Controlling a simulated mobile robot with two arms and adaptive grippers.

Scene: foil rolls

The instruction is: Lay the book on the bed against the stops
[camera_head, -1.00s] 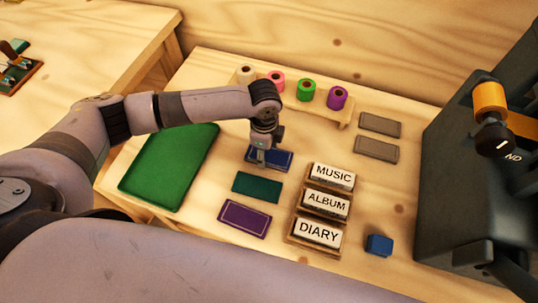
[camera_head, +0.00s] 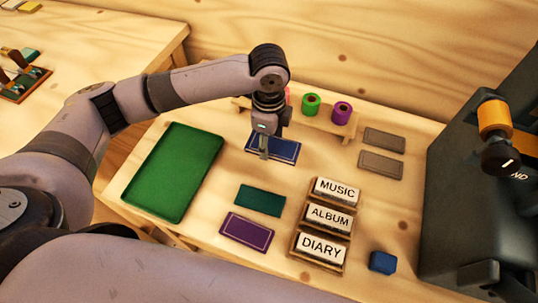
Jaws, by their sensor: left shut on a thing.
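A navy blue book (camera_head: 285,151) with a thin light border is in my left gripper (camera_head: 265,152), which is shut on it from above. The book looks a little above the table; part of it is hidden behind the fingers. A teal book (camera_head: 260,200) and a purple book (camera_head: 246,232) lie flat below it in the picture. A dark press (camera_head: 468,200) with an orange-banded handle stands at the right edge; I cannot make out its bed or stops. My right gripper is not in view.
A green tray (camera_head: 174,172) lies left of the books. Label blocks reading MUSIC (camera_head: 337,190), ALBUM (camera_head: 329,217) and DIARY (camera_head: 320,247) stand right of them. Foil rolls (camera_head: 342,112) sit on a rack behind. Two grey pads (camera_head: 380,165) and a blue block (camera_head: 383,262) lie nearer the press.

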